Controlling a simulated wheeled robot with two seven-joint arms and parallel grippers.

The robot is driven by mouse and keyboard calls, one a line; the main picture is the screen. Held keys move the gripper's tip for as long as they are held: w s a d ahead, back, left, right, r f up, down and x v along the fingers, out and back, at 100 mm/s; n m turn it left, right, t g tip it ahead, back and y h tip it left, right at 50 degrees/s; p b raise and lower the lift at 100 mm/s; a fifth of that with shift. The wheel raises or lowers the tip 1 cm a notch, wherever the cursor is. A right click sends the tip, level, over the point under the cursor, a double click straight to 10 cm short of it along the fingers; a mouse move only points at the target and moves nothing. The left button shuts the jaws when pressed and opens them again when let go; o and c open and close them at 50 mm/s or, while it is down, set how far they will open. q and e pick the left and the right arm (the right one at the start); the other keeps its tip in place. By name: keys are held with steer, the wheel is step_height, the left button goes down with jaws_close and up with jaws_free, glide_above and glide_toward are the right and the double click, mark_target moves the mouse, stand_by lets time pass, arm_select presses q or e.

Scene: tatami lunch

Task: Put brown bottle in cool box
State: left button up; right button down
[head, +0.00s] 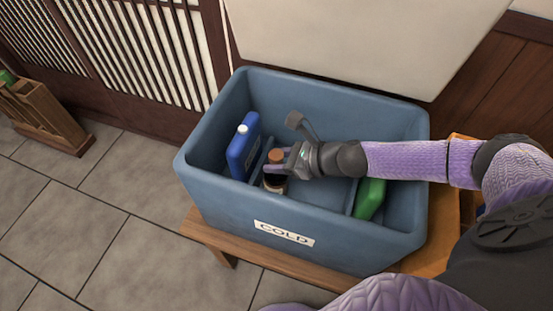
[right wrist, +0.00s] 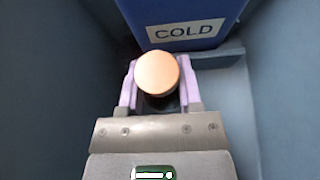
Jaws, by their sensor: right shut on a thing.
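The cool box (head: 335,228) is a blue open tub with a "COLD" label on its front. The brown bottle (head: 275,184) is inside the box, upright, near its left end, with an orange-brown cap. In the right wrist view the bottle's round cap (right wrist: 157,73) shows from above between the purple fingers. My right gripper (head: 278,170) reaches into the box from the right and is shut on the bottle. The bottle's base is hidden, so I cannot tell if it touches the floor of the box. My left gripper is not in view.
A blue cold pack (head: 242,147) stands left of the bottle; its label shows in the right wrist view (right wrist: 184,31). A green item (head: 370,198) lies at the box's right. The box stands on a wooden bench (head: 222,243). A wooden crate (head: 42,115) is at far left.

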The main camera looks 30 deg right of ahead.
steer(key=shift+f, duration=0.15)
steer(key=shift+c, duration=1.4)
jaws_free()
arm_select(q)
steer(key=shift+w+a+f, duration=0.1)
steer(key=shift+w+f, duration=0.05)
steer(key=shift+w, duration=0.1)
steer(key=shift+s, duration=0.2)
arm_select(e)
steer(key=shift+r, duration=0.35)
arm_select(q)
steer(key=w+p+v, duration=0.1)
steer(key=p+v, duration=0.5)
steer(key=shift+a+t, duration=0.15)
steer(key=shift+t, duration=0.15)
arm_select(e)
steer(key=v, duration=1.2)
steer(key=shift+f, duration=0.2)
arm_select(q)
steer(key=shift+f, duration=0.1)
